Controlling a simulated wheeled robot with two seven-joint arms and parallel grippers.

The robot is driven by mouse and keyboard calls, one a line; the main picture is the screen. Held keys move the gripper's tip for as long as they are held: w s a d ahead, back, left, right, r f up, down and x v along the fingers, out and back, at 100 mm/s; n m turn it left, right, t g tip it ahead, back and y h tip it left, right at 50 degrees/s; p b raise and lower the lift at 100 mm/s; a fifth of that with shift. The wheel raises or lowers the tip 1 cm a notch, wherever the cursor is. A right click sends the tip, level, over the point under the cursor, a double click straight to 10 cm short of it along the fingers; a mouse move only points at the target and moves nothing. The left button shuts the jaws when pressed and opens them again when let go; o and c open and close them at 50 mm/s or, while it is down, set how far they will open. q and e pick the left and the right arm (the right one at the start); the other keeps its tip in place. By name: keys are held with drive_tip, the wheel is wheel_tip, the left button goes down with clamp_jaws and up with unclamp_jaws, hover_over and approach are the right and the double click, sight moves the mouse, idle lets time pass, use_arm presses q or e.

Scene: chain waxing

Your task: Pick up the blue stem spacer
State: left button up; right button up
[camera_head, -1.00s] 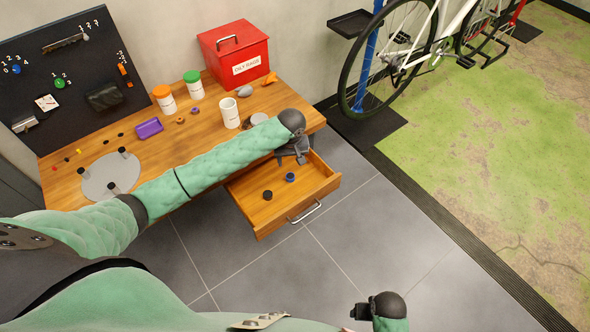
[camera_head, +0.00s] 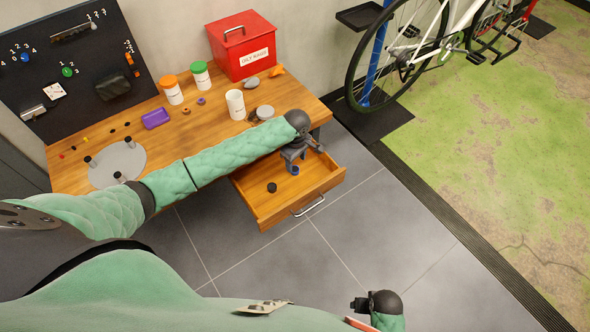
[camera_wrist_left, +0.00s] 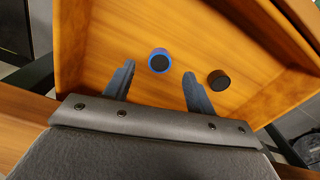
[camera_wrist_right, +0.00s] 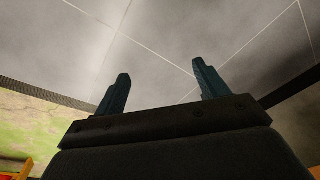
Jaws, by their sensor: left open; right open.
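The blue stem spacer (camera_wrist_left: 159,61) is a short round ring, blue with a dark centre, lying on the floor of the open drawer. In the head view the spacer (camera_head: 295,170) shows just below the left gripper's fingers. My left gripper (camera_head: 292,163) is open and empty above it, pointing down into the drawer. In the left wrist view the spacer is ahead of the two fingertips (camera_wrist_left: 158,82), roughly between them, not gripped. My right gripper (camera_head: 358,305) is at the bottom of the head view. Its wrist view shows its fingers (camera_wrist_right: 160,70) open and empty over floor.
A black spacer (camera_head: 272,187) lies in the drawer (camera_head: 262,212), to the right of the blue one in the left wrist view (camera_wrist_left: 219,80). The drawer walls enclose both. The workbench (camera_head: 215,130) above holds jars, a purple tray (camera_head: 155,118) and a red box (camera_head: 242,45).

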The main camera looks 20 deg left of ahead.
sight(295, 169)
use_arm(q)
wheel_tip(295, 169, down, 3)
drive_tip(key=shift+a+f+p, duration=0.15)
drive_tip(key=shift+f+p, duration=0.05)
drive_tip(key=shift+p, duration=0.4)
drive_tip(key=shift+f, duration=0.55)
drive_tip(key=c, duration=1.1)
use_arm(e)
wheel_tip(295, 169, down, 6)
drive_tip(key=s+d, duration=0.1)
drive_tip(key=s, duration=0.1)
